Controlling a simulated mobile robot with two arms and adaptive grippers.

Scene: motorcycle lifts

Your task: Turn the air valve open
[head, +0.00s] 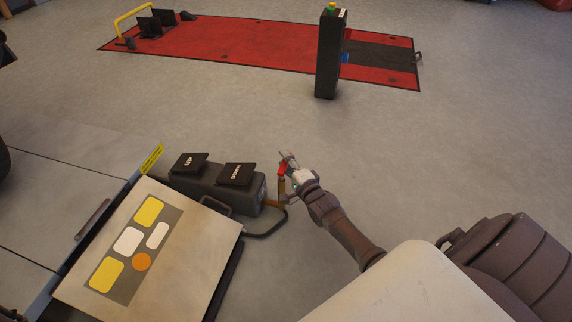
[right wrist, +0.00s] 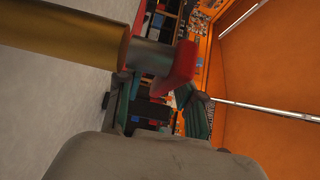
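The air valve has a red handle (head: 283,168) on a brass pipe (head: 281,186), beside the pedal unit in the head view. In the right wrist view the brass pipe (right wrist: 65,40) comes in from the upper left, with a grey stem and the red handle (right wrist: 178,70) at its end. My right gripper (head: 289,160) is at the valve. In the right wrist view its two green-padded fingers (right wrist: 157,88) are apart, with the handle's lower end at or between their tips. I cannot tell whether they touch it. My left gripper is not in view.
A black pedal unit (head: 217,189) marked UP and DOWN stands left of the valve, with a black bar curving nearby. A panel with coloured pads (head: 190,267) is at the lower left. A red lift platform (head: 230,40) and a dark post (head: 329,55) are farther back. Open floor lies between.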

